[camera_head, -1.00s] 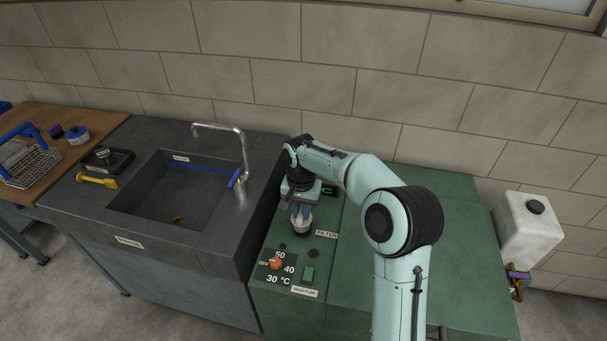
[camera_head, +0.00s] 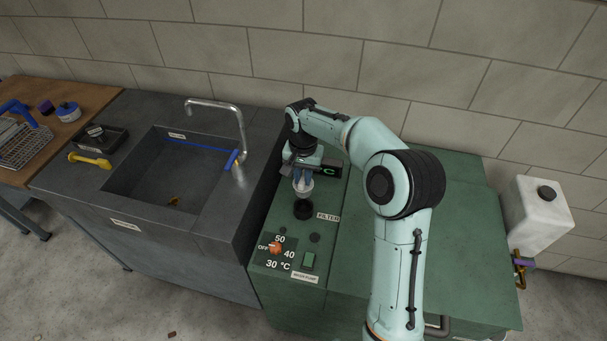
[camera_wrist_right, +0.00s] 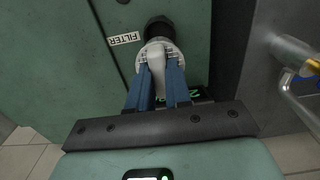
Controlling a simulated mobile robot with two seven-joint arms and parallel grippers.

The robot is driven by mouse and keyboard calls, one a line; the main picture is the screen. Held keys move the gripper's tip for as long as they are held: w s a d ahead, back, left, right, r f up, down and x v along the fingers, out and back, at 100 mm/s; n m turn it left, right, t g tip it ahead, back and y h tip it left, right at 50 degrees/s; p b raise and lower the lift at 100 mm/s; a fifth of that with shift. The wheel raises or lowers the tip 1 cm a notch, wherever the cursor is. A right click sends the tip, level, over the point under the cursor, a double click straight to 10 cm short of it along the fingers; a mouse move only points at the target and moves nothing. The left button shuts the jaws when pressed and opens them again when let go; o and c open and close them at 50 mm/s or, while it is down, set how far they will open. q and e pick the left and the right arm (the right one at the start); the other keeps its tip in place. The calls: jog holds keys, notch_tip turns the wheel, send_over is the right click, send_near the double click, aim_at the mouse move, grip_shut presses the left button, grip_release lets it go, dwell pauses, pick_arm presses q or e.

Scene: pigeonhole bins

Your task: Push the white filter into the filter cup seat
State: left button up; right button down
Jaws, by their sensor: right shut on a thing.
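The white filter (camera_head: 303,187) is held in my right gripper (camera_head: 303,178), whose blue fingers are shut on its upper part. The black round filter cup seat (camera_head: 303,209) is on the green machine top, just in front of the filter in the head view, and its dark opening shows. In the right wrist view the white filter (camera_wrist_right: 158,54) hangs between the fingertips (camera_wrist_right: 161,70), with its rim overlapping the edge of the black seat (camera_wrist_right: 158,27). The filter looks above the seat and not inside it; the exact gap is unclear. My left gripper is out of view.
A FILTER label (camera_head: 328,216) lies beside the seat. A sink (camera_head: 165,180) with a tap (camera_head: 240,130) is at left. A white canister (camera_head: 536,215) stands at far right.

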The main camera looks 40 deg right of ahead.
notch_tip(320, 180, down, 4)
jog(key=shift+s+f+b, duration=0.1)
jog(key=shift+f+b, duration=0.05)
jog(key=shift+b, duration=0.6)
jog(key=shift+f, duration=0.6)
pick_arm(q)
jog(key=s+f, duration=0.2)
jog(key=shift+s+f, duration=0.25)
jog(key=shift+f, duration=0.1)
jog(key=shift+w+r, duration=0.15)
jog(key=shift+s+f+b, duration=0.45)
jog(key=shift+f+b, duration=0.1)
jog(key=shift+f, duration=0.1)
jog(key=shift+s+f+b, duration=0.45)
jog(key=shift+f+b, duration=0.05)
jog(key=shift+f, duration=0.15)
pick_arm(e)
jog(key=shift+f, duration=2.4)
jog(key=c, duration=1)
grip_release()
